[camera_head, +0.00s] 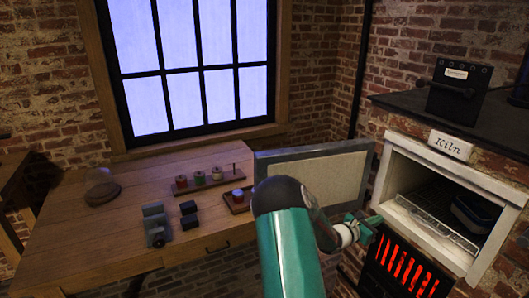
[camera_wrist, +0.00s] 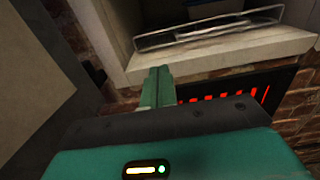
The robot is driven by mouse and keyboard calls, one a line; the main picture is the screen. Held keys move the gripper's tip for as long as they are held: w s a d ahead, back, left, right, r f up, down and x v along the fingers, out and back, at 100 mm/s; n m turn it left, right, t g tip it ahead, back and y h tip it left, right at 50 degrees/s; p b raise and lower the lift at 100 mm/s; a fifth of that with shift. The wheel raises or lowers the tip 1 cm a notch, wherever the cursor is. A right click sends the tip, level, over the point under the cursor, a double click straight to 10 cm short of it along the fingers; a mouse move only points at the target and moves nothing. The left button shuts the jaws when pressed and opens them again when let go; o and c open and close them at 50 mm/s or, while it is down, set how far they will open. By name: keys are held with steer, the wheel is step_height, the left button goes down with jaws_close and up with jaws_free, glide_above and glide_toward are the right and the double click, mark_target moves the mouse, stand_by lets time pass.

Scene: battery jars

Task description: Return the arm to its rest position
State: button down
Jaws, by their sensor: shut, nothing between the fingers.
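My gripper (camera_head: 369,222) is in front of the kiln opening's lower left corner, outside the kiln, with the teal arm reaching up from the bottom of the head view. In the wrist view my gripper (camera_wrist: 158,72) shows its two green fingers together, with nothing between them. The fingertips appear just below the kiln's pale front ledge (camera_wrist: 210,62); I cannot tell whether they touch it. The kiln (camera_head: 395,172) stands open, with a wire rack (camera_head: 432,218) and a dark blue object (camera_head: 472,214) inside.
The open kiln door (camera_head: 320,178) stands left of my gripper. A red glowing grate (camera_head: 398,268) lies below the opening. The wooden table (camera_head: 90,238) holds a tray of coloured spools (camera_head: 205,180), dark blocks (camera_head: 155,230) and a glass dome (camera_head: 101,187). A black box (camera_head: 458,92) sits on the shelf above.

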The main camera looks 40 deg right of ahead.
steer(key=a+r+m+y, duration=0.3)
steer(key=a+r+m, duration=0.1)
steer(key=a, duration=0.5)
steer(key=w+a+r+m+t+y, duration=0.1)
steer(key=a+r+m+y, duration=0.3)
steer(key=a, duration=0.6)
steer(key=a+r+m+y, duration=0.25)
steer(key=a+m, duration=0.25)
steer(key=a, duration=0.4)
steer(key=s+a+r+m+t+y, duration=0.1)
steer(key=s+a+r+t+y, duration=0.1)
steer(key=a, duration=0.8)
steer(key=s+a+r+m+t+y, duration=0.1)
steer(key=s+a+r+t+y, duration=0.1)
steer(key=a, duration=0.8)
steer(key=s+a+r+m+t+y, duration=0.1)
steer(key=s+a+r+t+y, duration=0.1)
steer(key=a, duration=0.8)
steer(key=shift+a+r+t+y, duration=0.4)
steer(key=shift+r+t+y, duration=0.3)
steer(key=shift+r+y, duration=0.35)
steer(key=shift+d+f, duration=0.15)
steer(key=shift+d, duration=0.05)
